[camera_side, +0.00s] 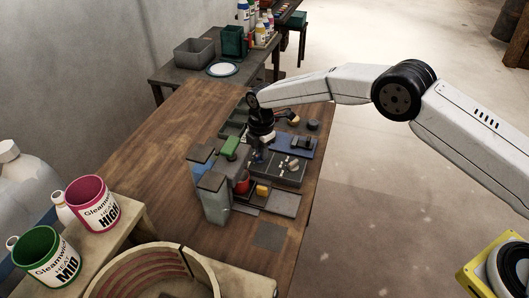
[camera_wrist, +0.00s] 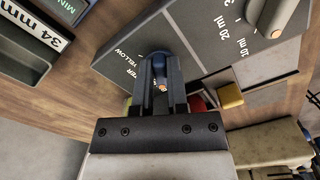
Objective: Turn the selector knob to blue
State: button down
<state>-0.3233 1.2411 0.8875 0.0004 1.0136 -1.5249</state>
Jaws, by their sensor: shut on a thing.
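The selector knob (camera_wrist: 160,68) sits on a dark grey panel (camera_wrist: 205,38) in the wrist view. My gripper (camera_wrist: 158,62) is shut on this knob, with its fingers on either side of it and covering most of it. A small pale orange spot shows between the fingers. The label YELLOW and part of another word ending in ER are printed left of the knob. No blue label is readable. In the side view my gripper (camera_side: 258,150) reaches down to the bench equipment, and the knob itself is too small to make out.
A second, pale knob (camera_wrist: 287,14) with ml marks is at upper right in the wrist view. A yellow block (camera_wrist: 230,95) and a red piece (camera_wrist: 197,103) lie close by. In the side view, grey vats (camera_side: 214,190) stand left of my gripper on the wooden bench (camera_side: 160,160).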

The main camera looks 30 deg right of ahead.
jog(key=c, duration=0.6)
grip_release()
jog(key=shift+c, duration=0.2)
jog(key=shift+r, duration=0.1)
jog(key=shift+r, duration=3.8)
jog(key=shift+d, duration=0.15)
